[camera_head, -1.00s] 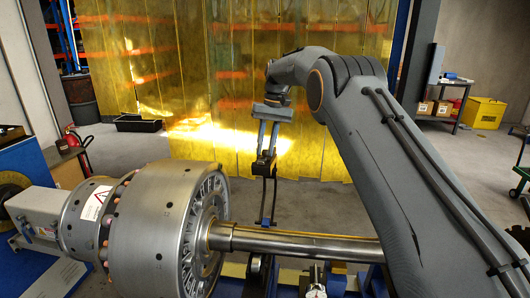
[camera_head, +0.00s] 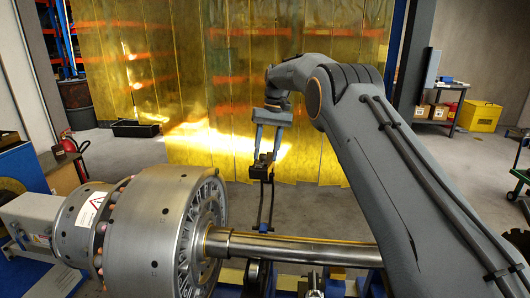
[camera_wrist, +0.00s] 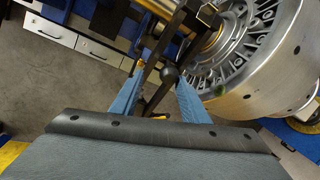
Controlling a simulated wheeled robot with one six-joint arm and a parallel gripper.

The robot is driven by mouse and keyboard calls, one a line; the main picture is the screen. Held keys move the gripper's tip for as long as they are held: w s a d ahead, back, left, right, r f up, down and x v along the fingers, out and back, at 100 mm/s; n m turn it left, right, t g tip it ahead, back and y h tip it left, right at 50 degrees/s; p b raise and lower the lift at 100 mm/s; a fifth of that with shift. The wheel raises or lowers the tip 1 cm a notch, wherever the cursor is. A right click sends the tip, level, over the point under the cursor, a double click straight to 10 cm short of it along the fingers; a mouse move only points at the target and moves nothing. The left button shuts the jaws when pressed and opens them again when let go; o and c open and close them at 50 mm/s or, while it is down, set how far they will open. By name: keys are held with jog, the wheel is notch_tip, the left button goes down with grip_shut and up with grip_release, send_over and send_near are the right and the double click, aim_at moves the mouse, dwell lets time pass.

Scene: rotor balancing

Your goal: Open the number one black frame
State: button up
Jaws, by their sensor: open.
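The black frame (camera_head: 270,205) stands upright behind the shaft, with narrow bars rising to a dark block at its top. I cannot read a number on it. My gripper (camera_head: 265,154) is pointed down just above that top block, its blue fingers apart. In the wrist view the fingers (camera_wrist: 160,76) lie on either side of the frame's dark bar (camera_wrist: 154,66) and a round black knob. I cannot tell whether either finger touches it.
A large metal rotor (camera_head: 155,235) fills the left front. Its shaft (camera_head: 290,248) runs right, below my arm. A yellow curtain (camera_head: 330,120) hangs behind. A black tray (camera_head: 136,128) lies on the floor at left. The floor behind the frame is open.

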jog(key=shift+a, duration=0.2)
jog(key=shift+r, duration=0.1)
jog(key=v, duration=0.7)
jog(key=shift+r, duration=0.25)
jog(key=shift+d, duration=0.15)
